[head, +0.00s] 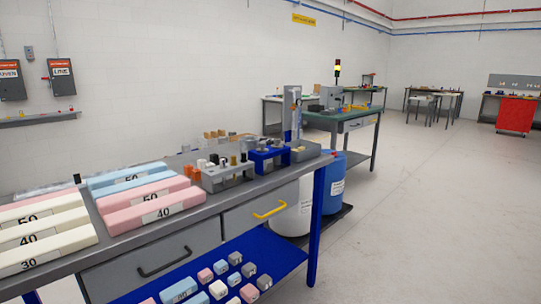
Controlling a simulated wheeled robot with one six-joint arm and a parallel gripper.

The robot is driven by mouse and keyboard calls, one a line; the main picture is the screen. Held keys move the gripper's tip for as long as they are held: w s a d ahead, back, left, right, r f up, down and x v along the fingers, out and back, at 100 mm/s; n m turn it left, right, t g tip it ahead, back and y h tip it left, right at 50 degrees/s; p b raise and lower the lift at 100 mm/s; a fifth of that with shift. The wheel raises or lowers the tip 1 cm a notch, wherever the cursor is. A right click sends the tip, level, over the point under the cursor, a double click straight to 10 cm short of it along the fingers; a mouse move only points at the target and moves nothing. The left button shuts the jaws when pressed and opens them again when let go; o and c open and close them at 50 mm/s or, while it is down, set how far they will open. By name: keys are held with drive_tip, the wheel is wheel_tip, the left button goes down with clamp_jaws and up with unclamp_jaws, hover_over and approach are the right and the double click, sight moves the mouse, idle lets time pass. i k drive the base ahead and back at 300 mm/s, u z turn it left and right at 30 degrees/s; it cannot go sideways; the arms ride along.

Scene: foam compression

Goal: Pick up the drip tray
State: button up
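I cannot make out a drip tray for certain in the head view. A dark flat base (338,217) shows under the blue drum (333,186) and the white drum (291,212) beside the near bench; I cannot tell whether it is a tray. The near bench (262,186) carries a grey holder (228,178) with several small parts in it. A blue holder (268,158) and a grey block (303,151) sit near its far end. My gripper is not in view.
Pink, blue and cream foam bars, including a pink one (155,204), lie on the near bench top. Small foam blocks lie on its blue lower shelf (262,255). A green-topped bench (345,119) stands behind. The floor (430,220) on the right is clear up to a red cabinet (515,115).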

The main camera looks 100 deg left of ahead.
sight(79, 181)
drive_tip(key=u, duration=0.05)
drive_tip(key=k, duration=0.45)
drive_tip(key=u, duration=3.95)
drive_tip(key=k, duration=0.55)
drive_tip(key=z, duration=1.15)
drive_tip(key=i, duration=1.6)
drive_tip(key=u, duration=0.95)
drive_tip(key=i, duration=0.75)
drive_tip(key=u, duration=0.85)
